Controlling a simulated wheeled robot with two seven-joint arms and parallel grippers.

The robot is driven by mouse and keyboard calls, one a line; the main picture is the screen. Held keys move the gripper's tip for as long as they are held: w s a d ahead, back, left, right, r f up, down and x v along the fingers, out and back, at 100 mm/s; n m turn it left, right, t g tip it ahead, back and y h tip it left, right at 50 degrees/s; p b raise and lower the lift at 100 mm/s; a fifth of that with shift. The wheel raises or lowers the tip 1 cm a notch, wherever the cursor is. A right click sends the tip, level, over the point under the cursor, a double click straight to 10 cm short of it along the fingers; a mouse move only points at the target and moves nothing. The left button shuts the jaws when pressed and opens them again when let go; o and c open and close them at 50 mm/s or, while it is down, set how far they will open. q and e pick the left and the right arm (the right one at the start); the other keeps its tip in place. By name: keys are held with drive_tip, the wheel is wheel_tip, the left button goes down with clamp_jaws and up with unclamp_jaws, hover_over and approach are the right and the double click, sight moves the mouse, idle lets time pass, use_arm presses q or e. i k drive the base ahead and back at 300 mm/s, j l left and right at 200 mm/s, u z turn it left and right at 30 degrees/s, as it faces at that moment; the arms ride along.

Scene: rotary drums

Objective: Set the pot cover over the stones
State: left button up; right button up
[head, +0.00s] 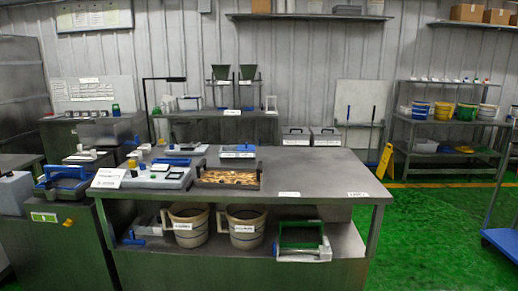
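A shallow dark tray (200,179) on the grey table holds a brown and tan mottled layer (229,177) that may be the stones; single pieces are too small to make out. I cannot pick out a pot cover for certain. Two beige pots with handles and white labels, a left one (187,238) and a right one (242,240), stand on the shelf under the table. What lies inside them is hard to tell. Neither of my grippers is in view.
The right half of the table (310,172) is clear. A grey device (158,178) and a labelled box (237,151) stand near the tray. A green-framed item (302,238) is on the lower shelf. A blue cart (502,241) stands at the right; green floor (435,235) is open between.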

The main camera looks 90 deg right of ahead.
sight(246, 148)
drive_tip(key=z, duration=2.7)
drive_tip(key=i+j+z, duration=0.2)
drive_tip(key=j, duration=0.15)
drive_tip(key=i+j+z, duration=0.15)
drive_tip(key=j, duration=0.2)
drive_tip(key=i+j+z, duration=0.2)
drive_tip(key=j, duration=0.2)
